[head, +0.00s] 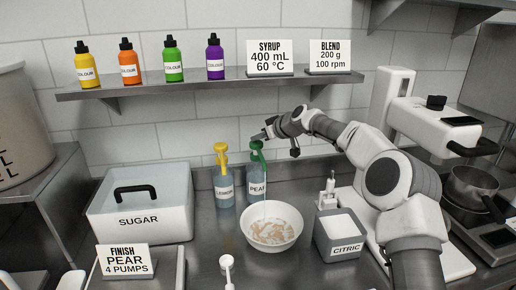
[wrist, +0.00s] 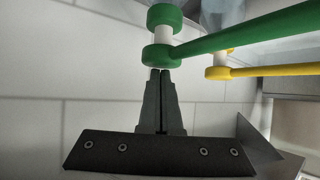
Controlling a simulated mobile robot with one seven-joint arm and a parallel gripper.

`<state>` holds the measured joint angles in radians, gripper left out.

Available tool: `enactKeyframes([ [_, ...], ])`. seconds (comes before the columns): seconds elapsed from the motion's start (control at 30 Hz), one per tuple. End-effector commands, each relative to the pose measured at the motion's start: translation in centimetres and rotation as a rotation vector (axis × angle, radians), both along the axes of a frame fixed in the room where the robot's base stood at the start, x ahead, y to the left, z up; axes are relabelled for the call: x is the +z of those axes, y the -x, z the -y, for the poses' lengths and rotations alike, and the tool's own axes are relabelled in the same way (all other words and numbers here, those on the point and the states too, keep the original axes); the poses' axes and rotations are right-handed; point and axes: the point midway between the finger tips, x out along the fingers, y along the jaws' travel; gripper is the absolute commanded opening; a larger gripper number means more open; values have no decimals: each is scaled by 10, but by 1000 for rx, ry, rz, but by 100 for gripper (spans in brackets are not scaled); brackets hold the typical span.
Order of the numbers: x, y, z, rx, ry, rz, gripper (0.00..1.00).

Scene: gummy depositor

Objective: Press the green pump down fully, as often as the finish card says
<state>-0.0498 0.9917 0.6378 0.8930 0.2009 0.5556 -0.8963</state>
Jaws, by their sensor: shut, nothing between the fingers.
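The PEAR bottle (head: 257,190) stands behind the white bowl (head: 272,243), with its green pump (head: 256,156) on top. The finish card (head: 126,262) reads "FINISH PEAR 4 PUMPS". My gripper (head: 266,136) is shut and empty at the top of the green pump. In the wrist view its closed fingertips (wrist: 160,73) are right at the green pump head (wrist: 162,56); whether they touch it I cannot tell. A short white stem shows between the head and the green collar (wrist: 164,17). The bowl holds a pale, brownish mixture.
The LEMON bottle (head: 224,190) with its yellow pump (head: 221,150) stands close left of the PEAR bottle. The SUGAR bin (head: 140,218) is at left, the CITRIC container (head: 342,250) right of the bowl. A shelf (head: 200,86) with colour bottles hangs above.

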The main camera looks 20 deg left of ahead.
Motion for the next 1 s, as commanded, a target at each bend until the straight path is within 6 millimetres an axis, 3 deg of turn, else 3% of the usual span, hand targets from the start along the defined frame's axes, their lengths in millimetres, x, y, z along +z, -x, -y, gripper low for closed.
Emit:
enactKeyframes([
  [0.7, -29, 1, 0, 3, 6, -8, 0],
  [1.0, -28, 1, 1, 4, 8, -10, 0],
])
